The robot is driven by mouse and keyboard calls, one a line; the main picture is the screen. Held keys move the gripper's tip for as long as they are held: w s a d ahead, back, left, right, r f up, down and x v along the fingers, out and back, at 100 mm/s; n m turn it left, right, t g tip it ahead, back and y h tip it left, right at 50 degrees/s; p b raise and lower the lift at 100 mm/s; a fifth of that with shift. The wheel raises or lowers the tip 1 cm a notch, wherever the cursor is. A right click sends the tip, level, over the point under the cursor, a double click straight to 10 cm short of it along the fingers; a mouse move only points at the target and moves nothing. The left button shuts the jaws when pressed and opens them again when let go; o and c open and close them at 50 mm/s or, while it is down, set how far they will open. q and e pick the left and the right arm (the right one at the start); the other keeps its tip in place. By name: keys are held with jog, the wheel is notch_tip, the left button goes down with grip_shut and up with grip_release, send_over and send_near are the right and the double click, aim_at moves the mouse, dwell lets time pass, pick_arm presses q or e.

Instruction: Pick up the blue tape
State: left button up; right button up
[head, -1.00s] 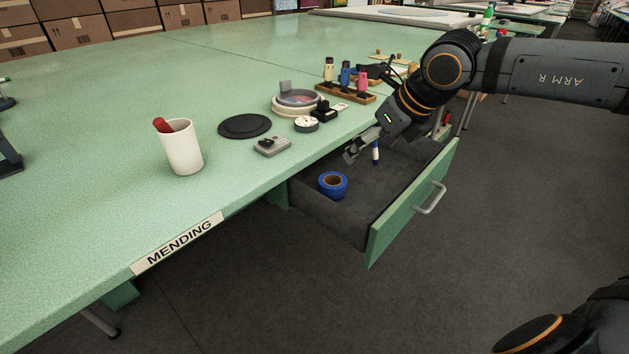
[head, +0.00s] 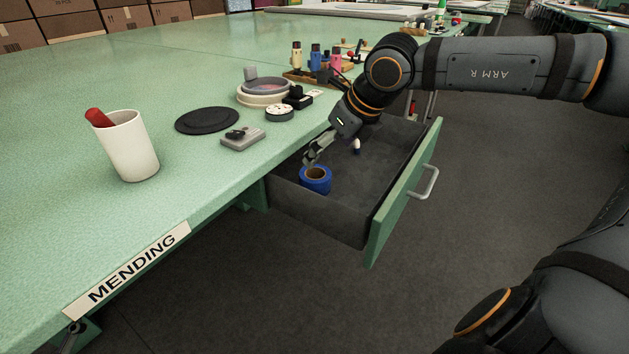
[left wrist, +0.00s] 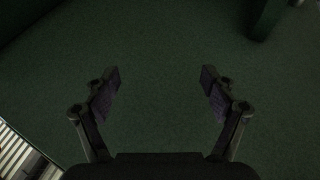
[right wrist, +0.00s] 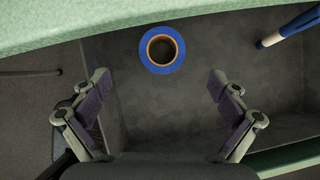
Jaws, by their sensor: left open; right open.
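A roll of blue tape (head: 316,180) with a brown core lies flat in the open drawer, near its left end. My right gripper (head: 314,150) is open above the drawer, just behind and above the tape in the head view. In the right wrist view the tape (right wrist: 162,50) lies ahead of the open fingers (right wrist: 160,92), roughly centred between them and not touched. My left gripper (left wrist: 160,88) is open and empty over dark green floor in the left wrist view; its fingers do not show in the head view.
The drawer (head: 405,190) is pulled out below the green table (head: 215,170), whose edge overhangs it. A blue-and-white stick (right wrist: 290,28) lies in the drawer. A white cup (head: 130,148), a grey block (head: 242,138) and a black disc (head: 207,120) stand on the table.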

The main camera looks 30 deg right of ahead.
aim_at(315, 174)
pick_arm(q)
notch_tip(315, 174, down, 16)
jog(key=s+f+g+p, duration=0.1)
jog(key=g+p, duration=0.1)
jog(key=g, duration=0.6)
pick_arm(e)
jog(key=shift+x, duration=1.25)
jog(key=shift+b+x, duration=0.35)
jog(key=shift+x, duration=0.45)
jog(key=shift+w+f, duration=0.2)
jog(key=shift+f, duration=0.35)
jog(key=x, duration=0.2)
jog(key=b+x, duration=0.1)
jog(key=x, duration=0.2)
jog(key=shift+s+d, duration=0.1)
jog(key=shift+d, duration=0.1)
jog(key=c, duration=1.3)
pick_arm(q)
notch_tip(315, 174, up, 14)
jog(key=w+t, duration=0.1)
jog(key=t, duration=0.5)
jog(key=shift+w+r+t, duration=0.2)
jog(key=shift+w+t, duration=0.1)
jog(key=shift+t, duration=0.1)
jog(key=shift+f, duration=0.1)
